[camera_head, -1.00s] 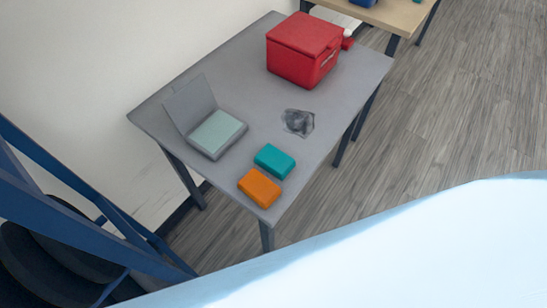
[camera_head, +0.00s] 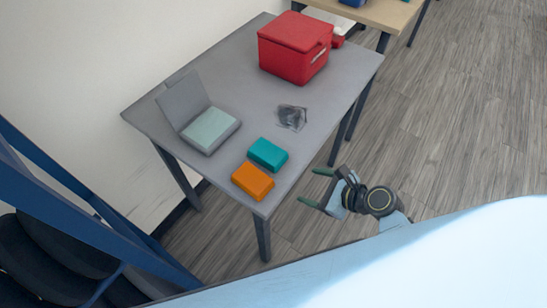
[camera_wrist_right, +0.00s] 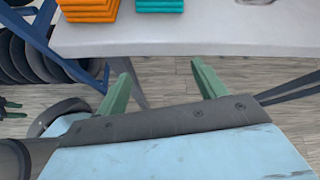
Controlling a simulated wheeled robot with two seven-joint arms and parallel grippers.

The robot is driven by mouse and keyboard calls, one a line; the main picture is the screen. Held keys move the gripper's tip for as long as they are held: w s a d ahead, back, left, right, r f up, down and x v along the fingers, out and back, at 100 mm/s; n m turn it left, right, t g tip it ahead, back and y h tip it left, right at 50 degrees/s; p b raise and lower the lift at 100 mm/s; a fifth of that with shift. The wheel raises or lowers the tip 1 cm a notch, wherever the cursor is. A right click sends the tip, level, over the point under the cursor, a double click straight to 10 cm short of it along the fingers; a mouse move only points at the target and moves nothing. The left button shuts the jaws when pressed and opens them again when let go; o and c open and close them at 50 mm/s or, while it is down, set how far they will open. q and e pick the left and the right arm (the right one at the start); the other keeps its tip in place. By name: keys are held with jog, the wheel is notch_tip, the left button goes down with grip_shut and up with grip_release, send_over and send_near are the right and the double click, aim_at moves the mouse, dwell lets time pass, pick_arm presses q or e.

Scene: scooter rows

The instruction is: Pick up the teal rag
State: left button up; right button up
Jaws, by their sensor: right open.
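The teal rag (camera_head: 268,153), a folded block, lies on the grey table (camera_head: 238,80) near its front right edge, beside an orange rag (camera_head: 252,181). In the right wrist view the teal rag (camera_wrist_right: 160,5) shows at the top edge, partly cut off, with the orange rag (camera_wrist_right: 88,9) left of it. My right gripper (camera_head: 313,186) is open and empty, to the right of the table and apart from the rags. In the right wrist view its two green fingers (camera_wrist_right: 160,80) are spread below the table edge.
A red box (camera_head: 293,48) stands at the table's back. An open grey case (camera_head: 200,115) and a crumpled clear-grey item (camera_head: 291,117) lie on the table. A blue frame (camera_head: 80,195) stands at left. A wooden table (camera_head: 385,12) is behind.

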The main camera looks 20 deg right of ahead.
aim_at(278, 157)
notch_tip(278, 157, up, 7)
jog(key=m+t+y, duration=0.1)
jog(key=m, duration=0.2)
jog(key=x, duration=0.2)
jog(key=b+x, duration=0.1)
jog(key=x, duration=0.4)
jog(key=shift+w+r, duration=0.3)
jog(key=shift+w, duration=0.05)
jog(key=shift+a+r+b+x, duration=0.15)
jog(key=shift+b+x, duration=0.15)
jog(key=shift+x, duration=0.75)
jog(key=shift+a+r+b+x, duration=0.15)
jog(key=shift+b+x, duration=0.1)
jog(key=shift+x, duration=0.75)
jog(key=shift+r+b+x, duration=0.1)
jog(key=shift+b+x, duration=0.2)
jog(key=shift+x, duration=0.75)
jog(key=c, duration=0.7)
